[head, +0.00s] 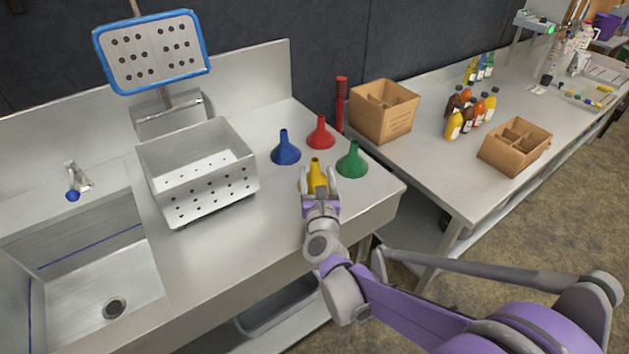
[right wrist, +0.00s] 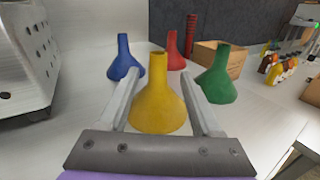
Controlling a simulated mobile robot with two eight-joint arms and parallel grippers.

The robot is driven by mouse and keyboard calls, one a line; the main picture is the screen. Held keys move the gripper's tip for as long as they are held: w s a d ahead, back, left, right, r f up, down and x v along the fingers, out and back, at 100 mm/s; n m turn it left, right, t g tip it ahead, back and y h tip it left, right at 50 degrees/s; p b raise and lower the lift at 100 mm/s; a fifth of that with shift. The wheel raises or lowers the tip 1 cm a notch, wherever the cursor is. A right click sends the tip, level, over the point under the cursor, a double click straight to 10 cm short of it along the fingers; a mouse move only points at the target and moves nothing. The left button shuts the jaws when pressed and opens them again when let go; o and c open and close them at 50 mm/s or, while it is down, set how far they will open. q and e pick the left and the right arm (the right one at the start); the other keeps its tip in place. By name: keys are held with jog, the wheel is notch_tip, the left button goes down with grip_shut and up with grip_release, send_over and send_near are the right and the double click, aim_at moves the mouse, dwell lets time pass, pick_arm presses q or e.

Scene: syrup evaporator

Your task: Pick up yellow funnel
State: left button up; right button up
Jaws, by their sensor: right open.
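The yellow funnel (head: 316,174) stands spout-up on the steel counter, near its front edge. In the right wrist view the yellow funnel (right wrist: 159,100) sits between the two fingers of my right gripper (right wrist: 158,88). My right gripper (head: 319,182) is open around the funnel, one finger on each side. I cannot tell whether the fingers touch it. In the head view the gripper hides part of the funnel's cone. My left gripper is not in view.
A blue funnel (head: 286,149), a red funnel (head: 320,133) and a green funnel (head: 352,161) stand close behind. A perforated steel box (head: 198,172) is to the left, beside a sink (head: 95,285). A cardboard box (head: 384,110) stands on the neighbouring table at right.

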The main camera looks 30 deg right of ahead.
jog(key=x, duration=0.5)
jog(key=shift+w, duration=0.4)
jog(key=shift+c, duration=0.3)
grip_shut()
